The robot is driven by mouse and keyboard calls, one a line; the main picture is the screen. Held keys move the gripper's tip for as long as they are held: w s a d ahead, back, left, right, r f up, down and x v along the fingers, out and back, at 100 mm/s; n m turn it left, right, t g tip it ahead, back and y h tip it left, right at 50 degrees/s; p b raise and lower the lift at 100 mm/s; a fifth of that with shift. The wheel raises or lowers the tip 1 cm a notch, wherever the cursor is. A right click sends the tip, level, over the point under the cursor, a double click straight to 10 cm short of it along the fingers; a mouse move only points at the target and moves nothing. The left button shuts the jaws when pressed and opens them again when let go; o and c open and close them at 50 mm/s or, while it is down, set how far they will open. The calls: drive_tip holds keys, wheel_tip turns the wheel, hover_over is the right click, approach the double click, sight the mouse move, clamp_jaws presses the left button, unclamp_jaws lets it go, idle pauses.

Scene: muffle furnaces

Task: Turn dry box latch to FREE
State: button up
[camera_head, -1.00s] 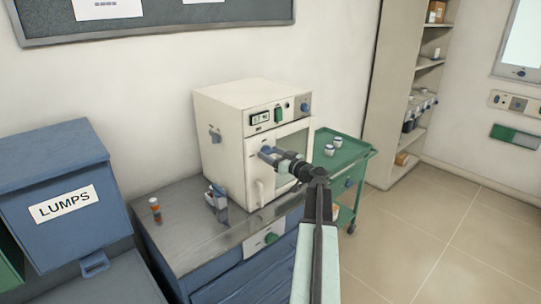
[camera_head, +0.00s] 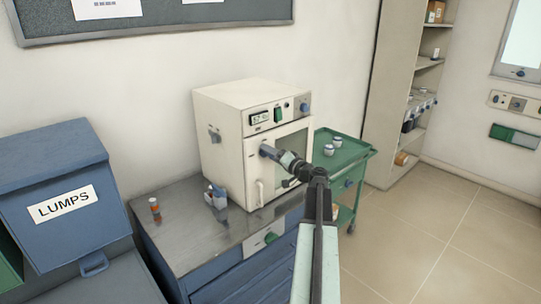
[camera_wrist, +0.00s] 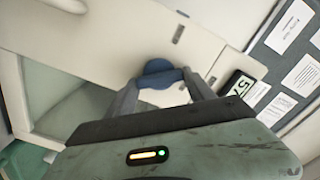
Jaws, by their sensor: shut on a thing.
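The dry box (camera_head: 222,150) is a cream cabinet with a windowed door, standing on a steel-topped bench. Its blue latch knob (camera_wrist: 160,73) shows in the wrist view on the pale front, beside the door window. My gripper (camera_wrist: 161,80) is shut on the latch, one finger on each side of it. In the head view my gripper (camera_head: 266,150) reaches the upper left of the door front and hides most of the latch. Which mark the latch points to cannot be read.
A blue LUMPS bin (camera_head: 55,180) stands at left. Small bottles (camera_head: 155,210) sit on the bench top (camera_head: 190,235). A green trolley (camera_head: 345,150) with two jars is right of the box. Open floor (camera_head: 430,240) lies at right.

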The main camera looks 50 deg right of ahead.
drive_tip(key=shift+d+m, duration=0.1)
drive_tip(key=shift+m, duration=3.5)
drive_tip(key=o, duration=1.4)
drive_tip(key=shift+f, duration=0.1)
drive_tip(key=s, duration=0.7)
drive_tip(key=shift+s+a, duration=0.3)
drive_tip(key=shift+s, duration=0.1)
